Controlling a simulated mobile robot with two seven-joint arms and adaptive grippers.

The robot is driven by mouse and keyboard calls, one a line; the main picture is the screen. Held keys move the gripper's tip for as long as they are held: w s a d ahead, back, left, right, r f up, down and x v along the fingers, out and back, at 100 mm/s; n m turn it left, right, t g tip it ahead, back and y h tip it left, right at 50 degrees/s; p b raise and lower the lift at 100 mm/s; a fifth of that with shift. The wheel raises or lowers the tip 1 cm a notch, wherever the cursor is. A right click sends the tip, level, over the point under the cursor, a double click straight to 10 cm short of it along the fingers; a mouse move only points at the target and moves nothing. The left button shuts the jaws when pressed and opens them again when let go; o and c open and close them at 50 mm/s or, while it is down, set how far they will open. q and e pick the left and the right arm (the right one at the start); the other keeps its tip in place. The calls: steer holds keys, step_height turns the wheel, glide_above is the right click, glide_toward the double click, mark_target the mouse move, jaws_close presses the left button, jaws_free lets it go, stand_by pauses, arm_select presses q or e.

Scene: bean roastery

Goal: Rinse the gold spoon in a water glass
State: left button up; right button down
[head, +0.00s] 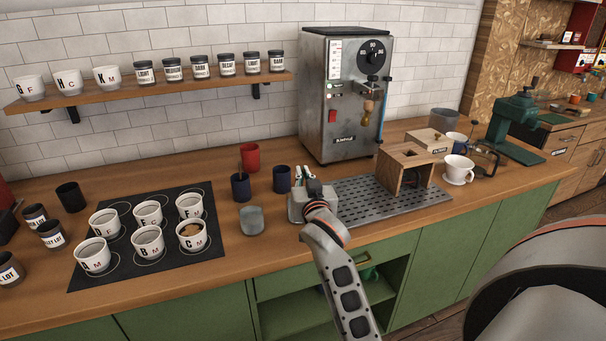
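My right gripper (304,174) is over the counter's front half, between the dark blue cups and the metal drip grate. Its fingers point away from the camera and are small and partly hidden by the wrist, so I cannot tell whether they are open or shut. A thin handle (239,163), perhaps the gold spoon's, sticks up from the left dark blue cup (240,187); its colour is unclear. A grey, glass-like tumbler (251,220), possibly the water glass, stands to the right of the black mat. Its contents are not clear. My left gripper is out of view.
Several white lettered cups (149,242) stand on a black mat (100,278). A second dark blue cup (282,179) and a red cup (249,156) stand close to the handle. The metal roaster (346,125), drip grate (352,205) and wooden box (402,171) are to the right.

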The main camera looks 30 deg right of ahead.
steer(key=shift+f, duration=0.35)
steer(key=shift+r, duration=0.1)
steer(key=shift+r+p, duration=0.7)
steer(key=shift+r, duration=3.6)
